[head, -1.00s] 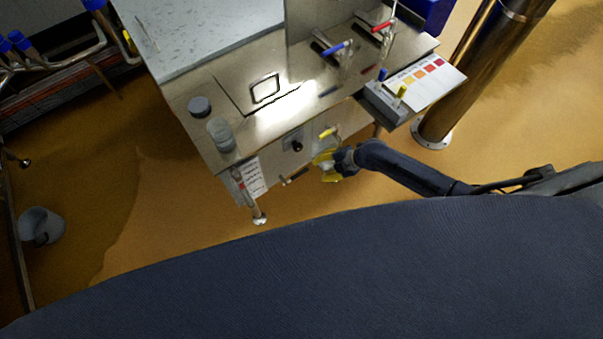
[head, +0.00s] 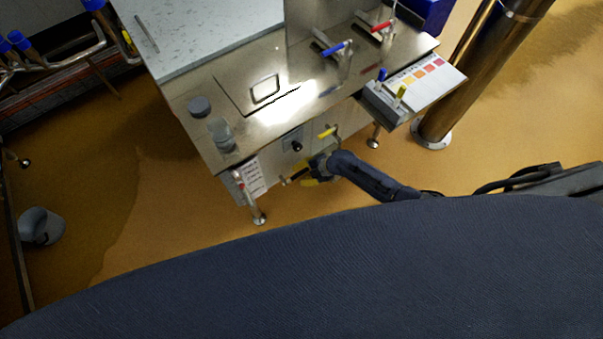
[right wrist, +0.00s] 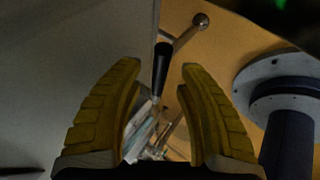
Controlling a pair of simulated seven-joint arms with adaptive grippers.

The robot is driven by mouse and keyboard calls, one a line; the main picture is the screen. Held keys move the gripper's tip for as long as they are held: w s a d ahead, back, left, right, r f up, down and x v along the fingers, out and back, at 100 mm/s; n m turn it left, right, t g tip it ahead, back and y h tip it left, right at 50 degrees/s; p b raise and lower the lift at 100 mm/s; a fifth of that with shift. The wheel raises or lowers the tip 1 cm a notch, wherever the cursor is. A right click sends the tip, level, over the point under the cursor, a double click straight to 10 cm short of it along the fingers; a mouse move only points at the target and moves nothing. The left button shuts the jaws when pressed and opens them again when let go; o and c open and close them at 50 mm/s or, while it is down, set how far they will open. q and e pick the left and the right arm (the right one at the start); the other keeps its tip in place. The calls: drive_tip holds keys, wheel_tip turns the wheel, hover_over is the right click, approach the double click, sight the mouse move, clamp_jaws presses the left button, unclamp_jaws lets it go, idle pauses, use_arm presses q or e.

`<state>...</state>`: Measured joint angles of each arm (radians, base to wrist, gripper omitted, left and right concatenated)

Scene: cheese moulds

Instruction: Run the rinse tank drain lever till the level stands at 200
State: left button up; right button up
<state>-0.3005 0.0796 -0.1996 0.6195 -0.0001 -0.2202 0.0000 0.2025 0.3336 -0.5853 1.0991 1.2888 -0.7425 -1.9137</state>
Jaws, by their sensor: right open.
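A dark-tipped lever (head: 288,181) sticks out low at the front of the steel bench (head: 205,150). My right gripper (head: 309,171), with yellow fingers, is beside it, its fingers partly hidden by its own arm. In the right wrist view the fingers (right wrist: 161,78) are open, with a black lever handle (right wrist: 161,68) in line with the gap between their tips. I cannot tell whether they touch it. A yellow-handled lever (head: 328,132) sits higher on the bench front. No level reading at 200 is legible. My left gripper is not in view.
Red (head: 382,27) and blue (head: 336,47) tap handles stand on the bench top. A colour chart (head: 428,82) lies at the right, near a thick steel column (head: 478,75). A grey bucket (head: 40,226) stands at the left on open floor.

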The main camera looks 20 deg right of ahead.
drive_tip(key=shift+a+f, duration=0.1)
idle(0.3)
clamp_jaws()
